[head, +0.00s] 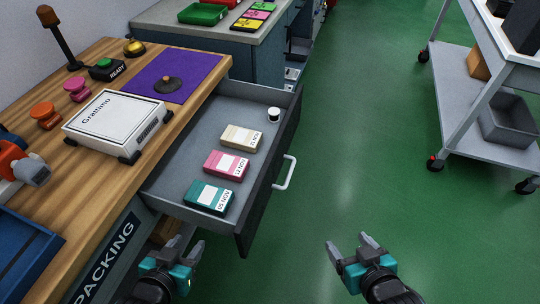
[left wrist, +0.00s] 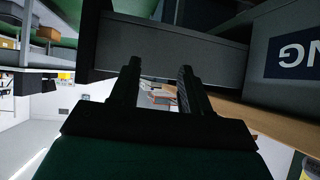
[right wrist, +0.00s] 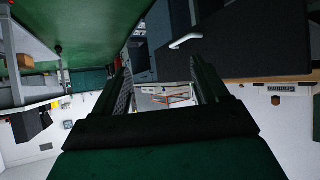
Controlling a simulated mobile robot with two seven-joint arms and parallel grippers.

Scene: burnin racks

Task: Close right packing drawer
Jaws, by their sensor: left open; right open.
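The packing drawer (head: 180,205) stands pulled out from the wooden packing bench, with a dark front and a white bar handle (head: 285,172). Inside lie a teal box (head: 208,197), a pink box (head: 226,165), a beige box (head: 241,138) and a small white round item (head: 274,114). My left gripper (head: 183,246) is open and empty, just in front of the drawer's near side. My right gripper (head: 352,245) is open and empty over the floor, right of and nearer than the handle. The handle also shows in the right wrist view (right wrist: 186,41), apart from the fingers.
The wooden bench top (head: 205,84) holds a white Grattimo box (head: 115,122), a purple mat (head: 150,75), several buttons and a blue tray (head: 25,250). A wheeled cart (head: 470,120) stands at the right. The green floor between is clear.

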